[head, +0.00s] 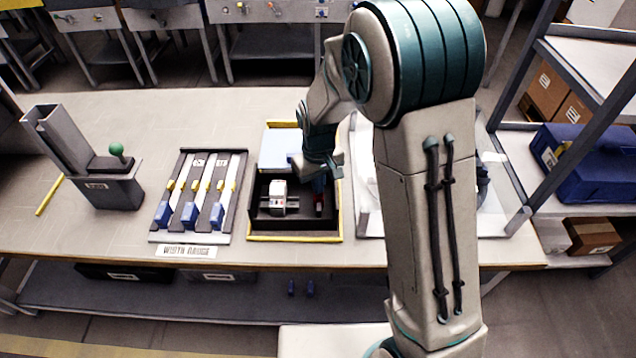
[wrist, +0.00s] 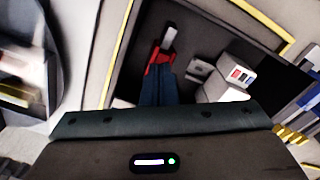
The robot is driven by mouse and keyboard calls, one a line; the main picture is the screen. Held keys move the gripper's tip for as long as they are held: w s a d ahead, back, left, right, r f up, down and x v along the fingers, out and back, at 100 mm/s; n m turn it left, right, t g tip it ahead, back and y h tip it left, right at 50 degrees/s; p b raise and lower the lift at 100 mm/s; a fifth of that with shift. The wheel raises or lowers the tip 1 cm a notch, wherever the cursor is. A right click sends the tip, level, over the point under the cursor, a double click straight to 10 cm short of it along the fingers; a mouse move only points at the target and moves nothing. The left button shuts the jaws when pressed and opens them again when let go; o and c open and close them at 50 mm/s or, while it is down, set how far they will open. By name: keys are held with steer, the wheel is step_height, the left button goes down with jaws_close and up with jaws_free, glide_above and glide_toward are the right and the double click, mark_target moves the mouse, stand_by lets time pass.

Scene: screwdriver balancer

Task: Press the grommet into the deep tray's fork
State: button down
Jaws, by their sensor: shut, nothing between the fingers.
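The deep tray (head: 247,215) is dark with yellow edging, and my gripper (head: 319,198) reaches down into its right side. In the wrist view, the blue fingers of my gripper (wrist: 158,68) are together, with red at their tips and nothing held between them. A small grey upright piece (wrist: 170,37) stands just beyond the tips; whether they touch it I cannot tell. A white block (head: 278,192) with a coloured label is in the tray, left of the fingers in the head view. I cannot clearly pick out the grommet or the fork.
A rack with blue sliders and yellow markers (head: 198,195) lies left of the tray. Further left stands a grey fixture with a green knob (head: 116,149). The bench front left of the rack is clear.

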steer(key=shift+f+b, duration=0.95)
steer(key=shift+f, duration=0.3)
stand_by(0.8)
steer(key=shift+r+p, duration=1.7)
steer(key=shift+r, duration=0.85)
